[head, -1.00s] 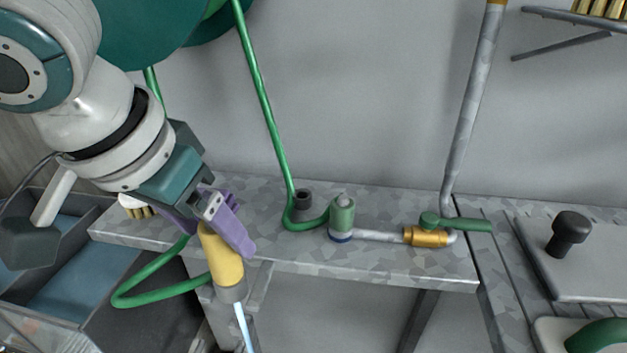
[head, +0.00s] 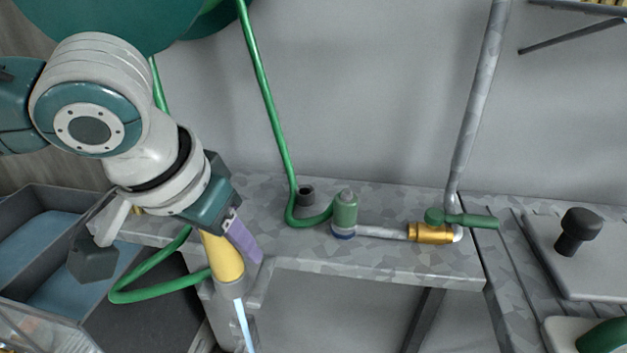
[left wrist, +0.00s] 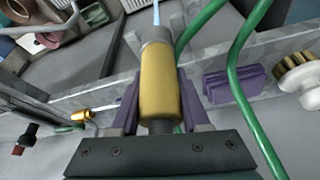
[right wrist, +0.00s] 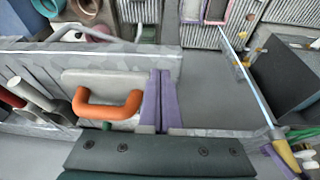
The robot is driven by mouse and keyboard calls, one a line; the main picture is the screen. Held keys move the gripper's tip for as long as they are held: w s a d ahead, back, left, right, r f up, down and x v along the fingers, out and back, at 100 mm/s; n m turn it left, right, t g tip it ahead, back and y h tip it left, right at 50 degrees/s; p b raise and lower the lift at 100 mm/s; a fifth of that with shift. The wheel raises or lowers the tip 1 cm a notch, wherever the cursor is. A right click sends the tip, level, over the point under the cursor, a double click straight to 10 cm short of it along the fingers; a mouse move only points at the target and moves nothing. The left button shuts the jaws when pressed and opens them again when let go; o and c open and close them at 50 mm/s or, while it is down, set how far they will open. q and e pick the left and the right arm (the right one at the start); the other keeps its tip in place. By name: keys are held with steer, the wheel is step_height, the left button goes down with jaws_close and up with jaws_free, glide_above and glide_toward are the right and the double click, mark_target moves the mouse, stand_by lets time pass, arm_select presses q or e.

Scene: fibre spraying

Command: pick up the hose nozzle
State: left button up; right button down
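The hose nozzle is a yellow body (head: 223,257) with a grey tip, a pale blue jet or rod running down from it, and a green hose. It is at the bench's front left edge. My left gripper (head: 228,232) is at the nozzle. In the left wrist view the nozzle (left wrist: 160,88) lies between its two purple fingers, one close on each side. I cannot tell whether they touch it. My right gripper (right wrist: 157,100) is shut and empty, seen against an orange handle in the right wrist view.
The grey bench (head: 385,265) carries a green and grey fitting (head: 344,213) and a brass valve (head: 431,233) with a green lever. Dark bins with blue inside (head: 35,250) stand at the left. A board with a black knob (head: 578,228) is at the right.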

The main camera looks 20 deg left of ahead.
arm_select(q)
jaws_close()
stand_by(0.3)
